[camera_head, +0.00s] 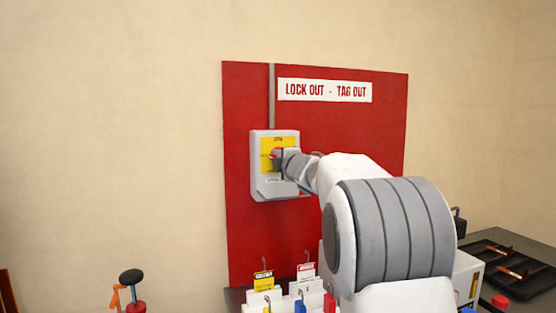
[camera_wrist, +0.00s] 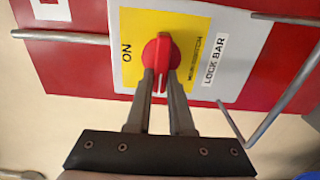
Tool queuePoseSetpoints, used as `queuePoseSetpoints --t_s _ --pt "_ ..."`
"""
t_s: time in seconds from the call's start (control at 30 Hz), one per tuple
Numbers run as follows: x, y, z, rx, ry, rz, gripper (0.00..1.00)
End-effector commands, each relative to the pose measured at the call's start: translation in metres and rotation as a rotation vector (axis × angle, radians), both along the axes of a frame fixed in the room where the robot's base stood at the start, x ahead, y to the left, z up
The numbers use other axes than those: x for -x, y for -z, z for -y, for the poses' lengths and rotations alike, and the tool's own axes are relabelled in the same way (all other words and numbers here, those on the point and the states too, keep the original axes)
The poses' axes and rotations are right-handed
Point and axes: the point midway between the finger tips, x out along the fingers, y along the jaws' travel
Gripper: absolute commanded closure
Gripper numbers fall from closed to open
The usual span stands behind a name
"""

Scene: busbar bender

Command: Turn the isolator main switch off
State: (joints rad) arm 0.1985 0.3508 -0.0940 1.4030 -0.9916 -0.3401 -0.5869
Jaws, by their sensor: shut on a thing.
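The isolator main switch is a grey box (camera_head: 288,187) with a yellow plate (camera_head: 266,145) on a red board. Its red knob (camera_wrist: 163,48) shows clearly in the wrist view, and ON is printed to the left of it there. The knob's grip, with a white mark on it, points down toward my gripper in that view, not at the ON label. My gripper (camera_wrist: 161,76) is shut on this grip, one finger on each side. In the head view my gripper (camera_head: 279,158) covers most of the knob. Any OFF label is not clearly readable.
A grey lock bar (camera_wrist: 283,88) stands out beside the switch in the wrist view. Below the red board (camera_head: 340,125) are tags (camera_head: 264,281) and padlocks (camera_head: 300,305). A black tray (camera_head: 512,262) lies at the right. The wall left of the board is clear.

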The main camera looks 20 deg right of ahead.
Motion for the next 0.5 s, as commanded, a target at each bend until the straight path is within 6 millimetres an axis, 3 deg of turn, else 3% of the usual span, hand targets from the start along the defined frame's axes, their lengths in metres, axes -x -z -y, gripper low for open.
queuePoseSetpoints --t_s 0.23,0.27,0.3,0.4,0.5 --pt "0.0000 0.0012 0.0006 0.004 0.001 -0.002 1.00" --pt "0.0000 0.0012 0.0005 0.003 0.001 -0.002 0.77" --pt "0.0000 0.0012 0.0005 0.003 0.001 -0.002 0.69" --pt "0.0000 0.0010 0.0004 0.003 0.001 -0.002 0.51" --pt "0.0000 0.0007 0.0003 0.002 0.000 -0.001 0.50"
